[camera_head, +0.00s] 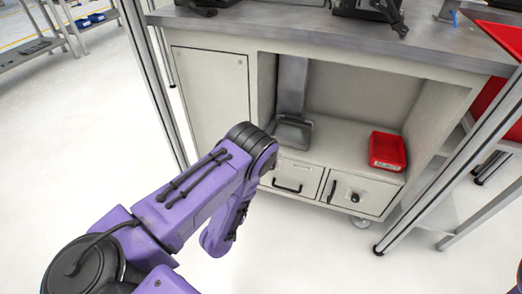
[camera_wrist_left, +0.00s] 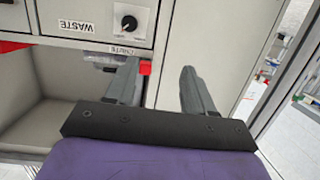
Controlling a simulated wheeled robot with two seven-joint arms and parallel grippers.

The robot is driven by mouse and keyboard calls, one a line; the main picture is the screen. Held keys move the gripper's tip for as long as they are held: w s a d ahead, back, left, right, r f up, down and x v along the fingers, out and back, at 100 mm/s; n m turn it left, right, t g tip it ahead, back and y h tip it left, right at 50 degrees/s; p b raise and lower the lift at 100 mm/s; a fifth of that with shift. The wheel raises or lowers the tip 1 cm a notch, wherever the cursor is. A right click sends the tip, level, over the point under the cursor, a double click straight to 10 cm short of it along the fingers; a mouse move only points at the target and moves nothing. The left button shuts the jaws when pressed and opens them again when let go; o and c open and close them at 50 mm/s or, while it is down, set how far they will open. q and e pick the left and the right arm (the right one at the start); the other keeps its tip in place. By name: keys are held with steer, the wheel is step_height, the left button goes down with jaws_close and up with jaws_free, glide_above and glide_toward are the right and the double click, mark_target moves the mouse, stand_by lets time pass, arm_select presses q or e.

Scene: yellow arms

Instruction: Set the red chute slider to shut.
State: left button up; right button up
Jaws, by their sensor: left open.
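In the left wrist view, a small red block, which looks like the chute slider (camera_wrist_left: 146,67), sits just below the label "CHUTE" (camera_wrist_left: 123,50) on the cabinet front. My left gripper (camera_wrist_left: 160,72) is open, with nothing held between its fingers. The red block shows beside the tip of the left-hand finger, on its inner side; I cannot tell whether they touch. That finger hides part of the area around the slider. In the head view my purple left arm reaches toward the cabinet, but its gripper and the slider are not visible there. My right gripper is not in view.
The wrist view shows a dial knob (camera_wrist_left: 128,23) and a "WASTE" label (camera_wrist_left: 75,26) above the slider. In the head view, a red bin (camera_head: 387,150) stands on the cabinet shelf (camera_head: 345,155), above drawers with handles. Metal posts flank the cabinet; the floor in front is clear.

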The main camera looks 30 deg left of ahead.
arm_select(q)
steer(key=w+r, duration=0.1)
steer(key=w, duration=0.3)
steer(key=w+a+r+t+b, duration=0.1)
steer(key=w, duration=0.4)
steer(key=w+a+r+t+b, duration=0.1)
steer(key=w+r, duration=0.1)
steer(key=w, duration=0.2)
steer(key=shift+w+r, duration=0.1)
steer(key=shift+w, duration=0.2)
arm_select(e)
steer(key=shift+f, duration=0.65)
arm_select(q)
jaws_close()
steer(key=shift+a, duration=0.1)
